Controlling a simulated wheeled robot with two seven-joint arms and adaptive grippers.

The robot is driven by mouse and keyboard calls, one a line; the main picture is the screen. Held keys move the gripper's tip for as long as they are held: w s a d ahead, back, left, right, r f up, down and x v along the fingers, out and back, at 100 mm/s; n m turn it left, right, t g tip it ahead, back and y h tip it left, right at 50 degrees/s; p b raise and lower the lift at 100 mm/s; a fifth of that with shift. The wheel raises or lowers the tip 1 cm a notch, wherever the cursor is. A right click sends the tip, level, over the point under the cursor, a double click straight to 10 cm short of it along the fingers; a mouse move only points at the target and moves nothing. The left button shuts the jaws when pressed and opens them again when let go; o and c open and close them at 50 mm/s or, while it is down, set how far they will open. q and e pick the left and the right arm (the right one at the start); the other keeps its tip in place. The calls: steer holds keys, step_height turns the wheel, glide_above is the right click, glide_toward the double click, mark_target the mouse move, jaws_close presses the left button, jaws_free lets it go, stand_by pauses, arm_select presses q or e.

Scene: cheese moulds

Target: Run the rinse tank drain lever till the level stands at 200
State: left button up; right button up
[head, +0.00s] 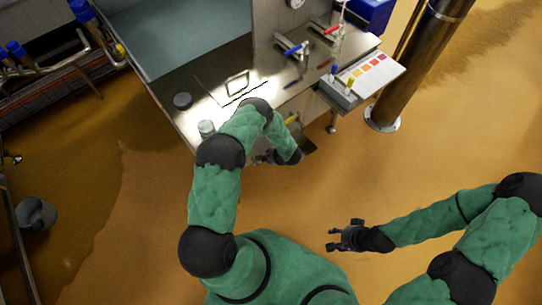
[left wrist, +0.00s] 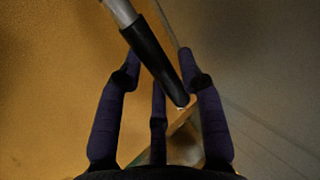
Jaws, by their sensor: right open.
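The rinse tank (head: 190,38) is at the top of the head view, with a blue-grey inside. In the left wrist view a steel lever with a black grip (left wrist: 152,52) slants down between my spread left fingers (left wrist: 158,65). The grip's end is close to the right finger; I cannot tell whether they touch. The left gripper looks open around it. In the head view my left arm reaches the counter's front edge, and its gripper (head: 262,157) is mostly hidden. My right gripper (head: 347,236) is open and empty above the floor. No level reading is legible.
Blue-handled (head: 297,49) and red-handled (head: 332,30) taps stand behind. A colour chart (head: 365,72) is at right, near a steel column (head: 405,65). The front floor is clear.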

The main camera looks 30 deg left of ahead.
arm_select(q)
steer(key=shift+r, duration=0.1)
steer(key=v, duration=1.2)
stand_by(0.9)
steer(key=shift+s+a, duration=0.1)
